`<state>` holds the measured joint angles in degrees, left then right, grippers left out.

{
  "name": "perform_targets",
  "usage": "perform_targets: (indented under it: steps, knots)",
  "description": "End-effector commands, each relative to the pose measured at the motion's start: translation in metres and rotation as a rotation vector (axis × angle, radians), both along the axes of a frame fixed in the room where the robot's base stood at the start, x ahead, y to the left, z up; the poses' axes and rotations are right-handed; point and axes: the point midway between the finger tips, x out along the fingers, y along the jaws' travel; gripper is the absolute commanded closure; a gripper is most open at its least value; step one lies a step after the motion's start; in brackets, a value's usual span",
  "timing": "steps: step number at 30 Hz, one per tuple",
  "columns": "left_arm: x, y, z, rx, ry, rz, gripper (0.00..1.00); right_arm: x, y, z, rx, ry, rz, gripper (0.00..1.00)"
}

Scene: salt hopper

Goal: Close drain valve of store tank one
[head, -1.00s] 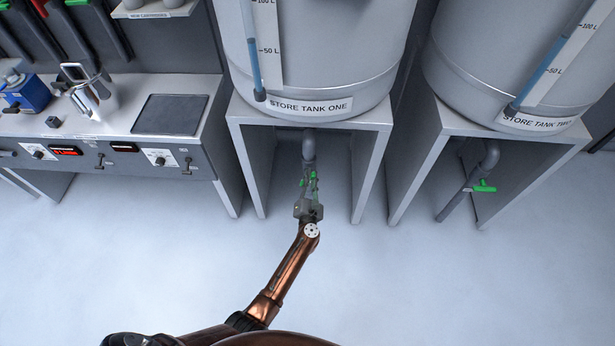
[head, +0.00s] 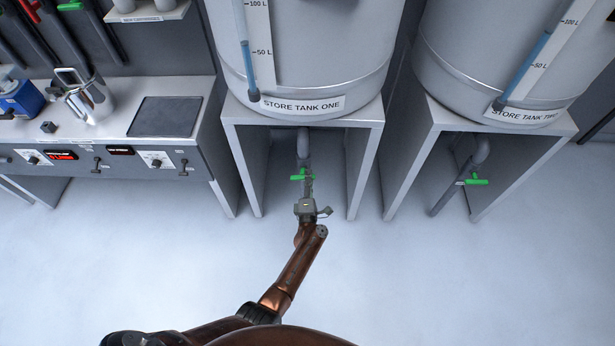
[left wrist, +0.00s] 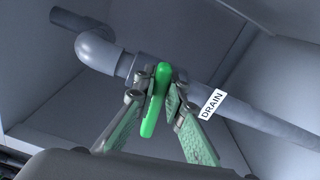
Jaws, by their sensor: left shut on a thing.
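Store tank one (head: 300,55) stands on a grey stand with its drain pipe (head: 303,145) coming down underneath. The drain valve's green handle (head: 299,178) lies crosswise to the pipe in the head view. My left gripper (head: 307,186) reaches under the stand from the front. In the left wrist view its two fingers (left wrist: 160,98) are shut on the green handle (left wrist: 153,112), one on each side. The pipe there carries a DRAIN label (left wrist: 211,104). The valve body is partly hidden behind the fingers. My right gripper is not in view.
The stand's legs (head: 362,172) rise on both sides of the gripper. Store tank two (head: 490,60) stands to the right with its own green valve handle (head: 477,181). A workbench (head: 110,140) is at the left. The floor in front is clear.

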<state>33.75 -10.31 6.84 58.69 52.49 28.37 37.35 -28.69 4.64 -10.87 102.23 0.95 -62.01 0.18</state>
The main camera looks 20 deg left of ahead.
Motion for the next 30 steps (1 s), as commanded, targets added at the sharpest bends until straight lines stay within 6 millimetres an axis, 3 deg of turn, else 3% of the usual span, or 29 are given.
perform_targets:
  steps: [9, 24, 25, 30]
  knots:
    - [-0.0008, 0.0005, -0.0041, 0.098, 0.030, 0.001, 1.00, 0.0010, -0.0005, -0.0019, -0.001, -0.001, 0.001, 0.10]
    - [-0.0009, 0.0006, -0.0049, 0.112, 0.035, 0.002, 1.00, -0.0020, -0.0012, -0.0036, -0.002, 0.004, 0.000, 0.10]
    - [-0.0009, 0.0007, -0.0048, 0.112, 0.035, 0.002, 0.87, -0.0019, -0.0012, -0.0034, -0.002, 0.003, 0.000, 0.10]
    - [-0.0006, 0.0002, -0.0043, 0.111, 0.034, 0.001, 0.76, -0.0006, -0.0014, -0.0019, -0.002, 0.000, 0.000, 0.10]
